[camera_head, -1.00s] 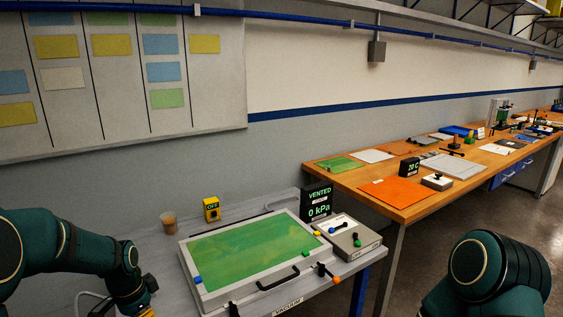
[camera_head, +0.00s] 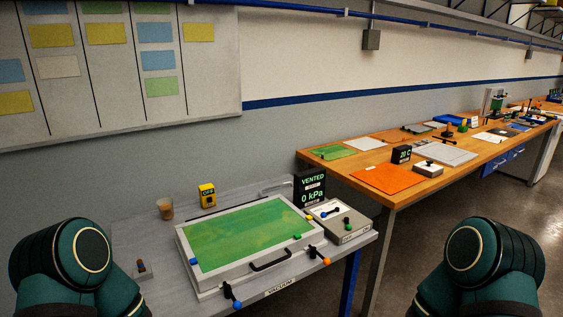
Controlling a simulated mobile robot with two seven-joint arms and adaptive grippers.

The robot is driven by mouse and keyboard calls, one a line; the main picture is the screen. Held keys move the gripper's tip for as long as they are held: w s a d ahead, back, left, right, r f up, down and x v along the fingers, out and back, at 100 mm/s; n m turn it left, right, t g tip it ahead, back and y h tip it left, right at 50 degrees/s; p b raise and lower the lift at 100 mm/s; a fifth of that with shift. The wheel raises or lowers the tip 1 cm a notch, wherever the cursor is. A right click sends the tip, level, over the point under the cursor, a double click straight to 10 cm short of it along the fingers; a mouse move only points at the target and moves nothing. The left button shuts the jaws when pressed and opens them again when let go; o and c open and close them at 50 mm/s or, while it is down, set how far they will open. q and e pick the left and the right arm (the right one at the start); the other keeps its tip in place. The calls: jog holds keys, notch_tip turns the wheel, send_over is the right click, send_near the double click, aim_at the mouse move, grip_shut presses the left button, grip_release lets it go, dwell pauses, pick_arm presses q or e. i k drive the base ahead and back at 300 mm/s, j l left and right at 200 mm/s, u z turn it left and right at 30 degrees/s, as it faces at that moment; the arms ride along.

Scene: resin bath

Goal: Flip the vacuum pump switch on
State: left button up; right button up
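A small yellow box (camera_head: 207,196) with a display reading OFF stands at the back of the grey bench, behind the framed green panel. A grey box (camera_head: 341,222) with a blue-tipped and a green-tipped lever sits at the bench's right. A small grey block with a stubby lever (camera_head: 141,269) lies at the bench's left. I cannot tell for certain which of these is the pump switch. A black display (camera_head: 311,188) reads VENTED, 0 kPa. Neither gripper is in view; only my dark green arm links show at the bottom left and bottom right.
The shallow framed tray with a green panel (camera_head: 184,236) has a black front handle and fills the middle of the bench. A brown cup (camera_head: 165,209) stands at the back left. A wooden bench (camera_head: 428,187) with sheets and tools runs along the wall at right.

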aim_at(348, 226)
jog(key=i+l+u, duration=0.1)
jog(key=u, duration=0.6)
jog(key=i+l+u, duration=0.1)
jog(key=l+u, duration=0.2)
jog(key=l, duration=0.2)
jog(key=l+u, duration=0.3)
jog(key=l, duration=0.2)
jog(key=l+u, duration=0.2)
jog(key=l, duration=1.75)
